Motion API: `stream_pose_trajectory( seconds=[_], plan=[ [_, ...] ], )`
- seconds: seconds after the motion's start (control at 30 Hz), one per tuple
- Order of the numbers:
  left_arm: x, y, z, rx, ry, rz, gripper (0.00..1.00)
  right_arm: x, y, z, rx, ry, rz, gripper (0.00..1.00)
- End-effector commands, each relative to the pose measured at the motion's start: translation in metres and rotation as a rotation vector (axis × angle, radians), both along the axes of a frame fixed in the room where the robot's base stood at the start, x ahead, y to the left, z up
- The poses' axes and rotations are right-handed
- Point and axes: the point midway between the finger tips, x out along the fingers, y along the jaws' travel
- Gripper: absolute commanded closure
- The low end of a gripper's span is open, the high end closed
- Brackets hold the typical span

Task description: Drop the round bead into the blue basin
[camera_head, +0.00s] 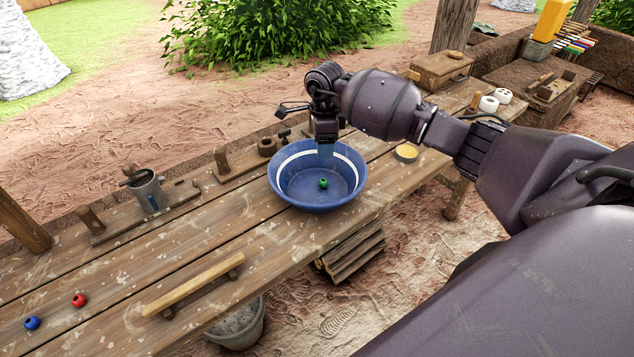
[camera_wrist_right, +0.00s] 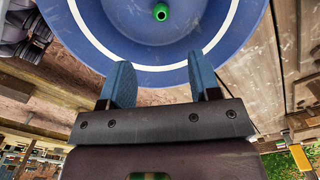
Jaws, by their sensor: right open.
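The blue basin (camera_head: 291,197) with a white ring inside stands on the wooden table. A round green bead (camera_head: 323,184) lies on the basin's bottom. The bead (camera_wrist_right: 161,12) and basin (camera_wrist_right: 160,77) also show in the right wrist view. My right gripper (camera_head: 325,150) is above the basin's far side, pointing down. In the right wrist view its two blue fingers (camera_wrist_right: 161,85) are apart with nothing between them. A red bead (camera_head: 79,300) and a blue bead (camera_head: 32,323) lie on the table at the lower left. My left gripper is out of view.
A wooden rail on blocks (camera_head: 193,284) lies left of the basin. A metal cup (camera_head: 147,191) stands on a wooden holder at the back left. A small yellow dish (camera_head: 406,153) is right of the basin. A wooden box (camera_head: 441,69) stands farther back.

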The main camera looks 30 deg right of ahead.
Motion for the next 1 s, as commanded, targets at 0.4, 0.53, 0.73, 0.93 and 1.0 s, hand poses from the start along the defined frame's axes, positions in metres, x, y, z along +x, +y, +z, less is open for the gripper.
stream_pose_trajectory(
  seconds=[0.4,0.53,0.73,0.93,1.0],
  plan=[
    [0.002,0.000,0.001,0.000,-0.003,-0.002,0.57,0.001,-0.001,0.063,-0.002,-0.004,0.001,0.43],
    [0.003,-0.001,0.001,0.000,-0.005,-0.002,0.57,0.001,0.000,0.084,-0.002,-0.004,0.001,0.43],
    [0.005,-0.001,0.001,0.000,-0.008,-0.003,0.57,0.000,0.000,0.103,-0.001,-0.002,0.000,0.43],
    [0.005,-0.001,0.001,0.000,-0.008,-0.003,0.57,0.000,0.000,0.107,0.000,0.000,0.001,0.43],
    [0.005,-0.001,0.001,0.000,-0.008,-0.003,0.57,0.000,0.000,0.107,0.000,0.000,0.000,0.43]
  ],
)
